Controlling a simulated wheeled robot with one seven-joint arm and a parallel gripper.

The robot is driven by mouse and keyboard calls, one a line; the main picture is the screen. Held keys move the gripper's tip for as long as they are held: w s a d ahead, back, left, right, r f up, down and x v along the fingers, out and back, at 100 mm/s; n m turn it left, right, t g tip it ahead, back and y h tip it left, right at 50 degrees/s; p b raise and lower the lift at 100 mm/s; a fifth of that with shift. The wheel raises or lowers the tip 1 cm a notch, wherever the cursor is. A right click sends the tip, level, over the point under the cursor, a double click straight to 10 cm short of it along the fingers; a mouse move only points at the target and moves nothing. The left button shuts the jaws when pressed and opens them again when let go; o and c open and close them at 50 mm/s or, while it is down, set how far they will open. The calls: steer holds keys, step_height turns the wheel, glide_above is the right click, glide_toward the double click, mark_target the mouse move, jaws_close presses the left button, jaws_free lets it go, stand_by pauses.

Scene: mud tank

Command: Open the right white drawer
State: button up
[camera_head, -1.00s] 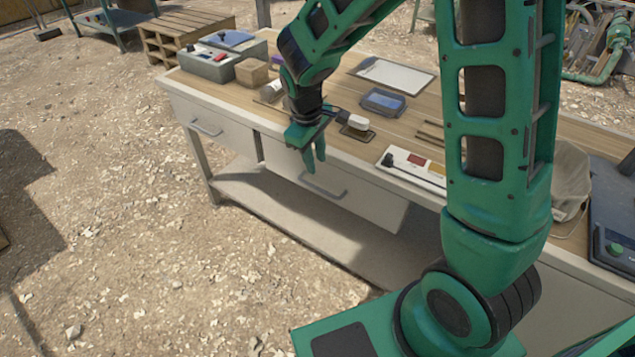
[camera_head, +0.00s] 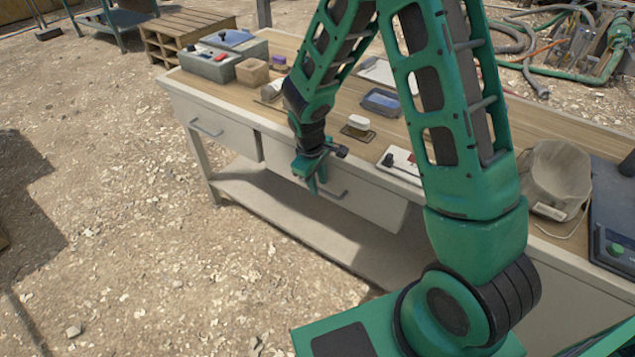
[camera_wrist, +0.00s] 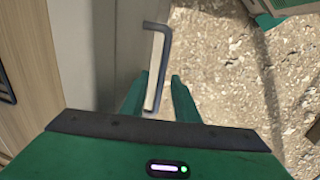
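The right white drawer (camera_head: 378,205) is the right one of two pale drawer fronts under the workbench top, and it looks closed. Its grey bar handle (camera_head: 341,194) is partly hidden by my gripper (camera_head: 314,186) in the head view. My gripper points down at the drawer front with its fingers parted. In the wrist view, the handle (camera_wrist: 155,68) stands out from the drawer front (camera_wrist: 85,55). Its near end lies between the two open green fingers of my gripper (camera_wrist: 158,98). I cannot tell whether a finger touches it.
The left drawer (camera_head: 228,132) is closed. The bench top (camera_head: 400,128) holds a grey box (camera_head: 208,65), a blue-lidded container (camera_head: 382,102), a white-topped item (camera_head: 358,122) and a beige bag (camera_head: 556,175). A lower shelf (camera_head: 290,205) runs beneath. The gravel in front is clear.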

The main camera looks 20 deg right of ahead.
jaws_close()
steer(key=shift+d, duration=0.15)
